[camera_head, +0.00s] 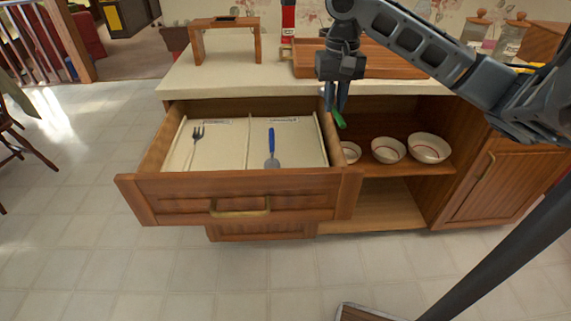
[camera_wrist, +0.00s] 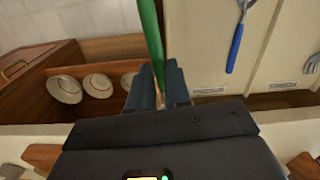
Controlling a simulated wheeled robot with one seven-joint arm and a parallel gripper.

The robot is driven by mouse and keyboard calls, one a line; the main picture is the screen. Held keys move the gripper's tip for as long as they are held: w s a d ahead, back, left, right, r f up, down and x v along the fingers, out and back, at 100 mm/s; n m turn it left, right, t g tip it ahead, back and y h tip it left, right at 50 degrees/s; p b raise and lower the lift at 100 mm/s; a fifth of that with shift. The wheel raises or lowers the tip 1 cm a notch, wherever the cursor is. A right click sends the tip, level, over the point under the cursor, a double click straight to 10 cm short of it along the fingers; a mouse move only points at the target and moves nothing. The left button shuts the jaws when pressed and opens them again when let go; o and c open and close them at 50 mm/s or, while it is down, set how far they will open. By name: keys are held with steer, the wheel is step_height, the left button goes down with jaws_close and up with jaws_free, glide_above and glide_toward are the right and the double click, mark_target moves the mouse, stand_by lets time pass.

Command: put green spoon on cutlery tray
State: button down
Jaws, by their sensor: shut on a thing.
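The green spoon (camera_head: 339,119) is held in my gripper (camera_head: 336,104), which is shut on it near the counter's front edge, at the drawer's right side. In the wrist view the green handle (camera_wrist: 151,35) stands out from between the fingers of my gripper (camera_wrist: 158,75). The spoon's other end is hidden. The cutlery tray (camera_head: 228,150) is a pale insert in the open drawer, split into compartments. A fork (camera_head: 196,140) lies in its left compartment. A blue-handled utensil (camera_head: 271,146) lies in the right one; it also shows in the wrist view (camera_wrist: 235,45).
The open wooden drawer (camera_head: 235,190) juts out from the counter (camera_head: 210,80). Several bowls (camera_head: 388,150) stand on the shelf to its right. A wooden tray (camera_head: 370,60) and a small wooden stand (camera_head: 227,23) are on the counter.

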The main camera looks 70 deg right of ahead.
steer(key=s+d+m, duration=0.1)
steer(key=s, duration=0.3)
steer(key=b, duration=0.1)
glide_above(301, 154)
steer(key=f, duration=0.7)
steer(key=shift+s+d, duration=0.15)
steer(key=shift+d, duration=0.05)
steer(key=shift+f, duration=0.1)
steer(key=shift+a+f+b, duration=0.1)
steer(key=shift+f+b, duration=0.35)
steer(key=shift+f, duration=1.5)
steer(key=shift+f, duration=0.1)
steer(key=c, duration=1.5)
jaws_free()
steer(key=o, duration=0.4)
